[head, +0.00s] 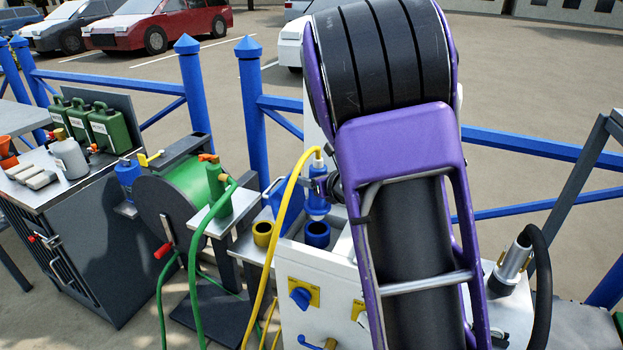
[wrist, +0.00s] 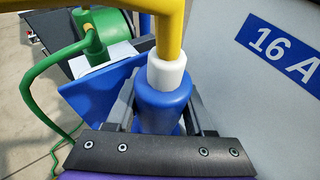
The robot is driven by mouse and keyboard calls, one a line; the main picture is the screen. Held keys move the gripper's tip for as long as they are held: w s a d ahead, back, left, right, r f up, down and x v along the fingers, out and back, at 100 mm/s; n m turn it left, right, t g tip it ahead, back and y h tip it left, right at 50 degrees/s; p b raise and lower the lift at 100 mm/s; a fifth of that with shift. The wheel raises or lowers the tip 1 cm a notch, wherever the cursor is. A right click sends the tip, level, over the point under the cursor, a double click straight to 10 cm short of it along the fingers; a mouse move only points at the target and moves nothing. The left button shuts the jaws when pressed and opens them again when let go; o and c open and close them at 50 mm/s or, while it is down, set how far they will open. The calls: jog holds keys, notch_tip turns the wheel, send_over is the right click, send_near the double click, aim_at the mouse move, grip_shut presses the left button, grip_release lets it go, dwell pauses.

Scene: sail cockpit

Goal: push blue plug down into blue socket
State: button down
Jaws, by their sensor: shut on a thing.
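The blue plug (head: 318,198) has a white collar and a yellow cable rising from its top. My gripper (head: 332,187) is shut on it and holds it roughly upright. In the wrist view the plug (wrist: 165,108) sits between the dark fingers of my gripper (wrist: 166,122). The blue socket (head: 317,234) is an open round cup on the white pedestal (head: 300,262), directly below the plug in the head view. A small gap shows between the plug's lower end and the socket's rim. The socket is hidden in the wrist view.
A yellow socket (head: 263,233) stands left of the blue one. A blue flap (head: 287,208) rises behind them. The yellow cable (head: 275,250) hangs down the pedestal's front. A green hose reel (head: 185,190) is at left. A panel marked 16 A (wrist: 275,45) rises close at right.

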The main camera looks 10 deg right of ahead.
aim_at(322, 205)
jog(key=shift+f+b, duration=1.45)
jog(key=shift+f, duration=1.4)
jog(key=shift+f+b, duration=0.4)
jog(key=shift+f, duration=0.15)
jog(key=c, duration=0.6)
grip_release()
jog(key=shift+o, duration=0.2)
jog(key=shift+s, duration=0.1)
jog(key=shift+v, duration=5.5)
jog(key=shift+r, duration=0.1)
